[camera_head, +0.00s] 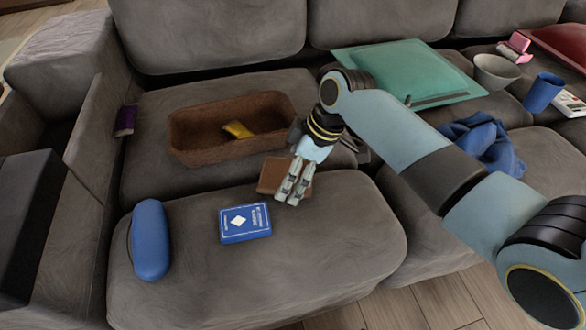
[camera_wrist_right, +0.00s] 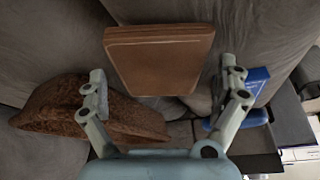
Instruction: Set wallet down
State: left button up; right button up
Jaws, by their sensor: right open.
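The brown wallet (camera_head: 270,177) is at the back of the front sofa cushion, partly hidden behind the right gripper's fingers. In the right wrist view the wallet (camera_wrist_right: 160,62) lies ahead of the fingertips, roughly centred between them. My right gripper (camera_head: 291,196) points down over the cushion at the wallet, and its fingers are spread apart. In the right wrist view the right gripper (camera_wrist_right: 165,90) has a clear gap between its two fingers. I cannot tell whether a finger touches the wallet. My left gripper is not in view.
A brown basket (camera_head: 195,148) with a yellow item (camera_head: 238,130) stands behind. A blue card box (camera_head: 245,223) and a blue case (camera_head: 150,240) lie on the cushion. A green cushion (camera_head: 400,72), a bowl (camera_head: 496,71) and a blue cup (camera_head: 542,93) are at right. The cushion's front right is clear.

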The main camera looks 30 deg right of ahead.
jog(key=p+v, duration=0.5)
jog(key=v, duration=0.7)
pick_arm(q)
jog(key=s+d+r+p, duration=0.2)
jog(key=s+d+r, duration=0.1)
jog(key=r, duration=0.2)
pick_arm(e)
jog(key=m+b, duration=0.2)
jog(key=m, duration=3.4)
send_over(298, 176)
notch_tip(298, 176, down, 5)
jog(key=shift+f, duration=0.25)
jog(key=shift+w+a+f+b, duration=0.15)
jog(key=shift+a+f+b, duration=0.1)
jog(key=shift+f+b, duration=0.3)
jog(key=b+x, duration=0.2)
jog(key=x, duration=0.1)
jog(key=b+x, duration=0.1)
jog(key=shift+d+f, duration=0.15)
jog(key=shift+f, duration=0.35)
jog(key=shift+w+f, duration=0.1)
jog(key=shift+f, duration=0.05)
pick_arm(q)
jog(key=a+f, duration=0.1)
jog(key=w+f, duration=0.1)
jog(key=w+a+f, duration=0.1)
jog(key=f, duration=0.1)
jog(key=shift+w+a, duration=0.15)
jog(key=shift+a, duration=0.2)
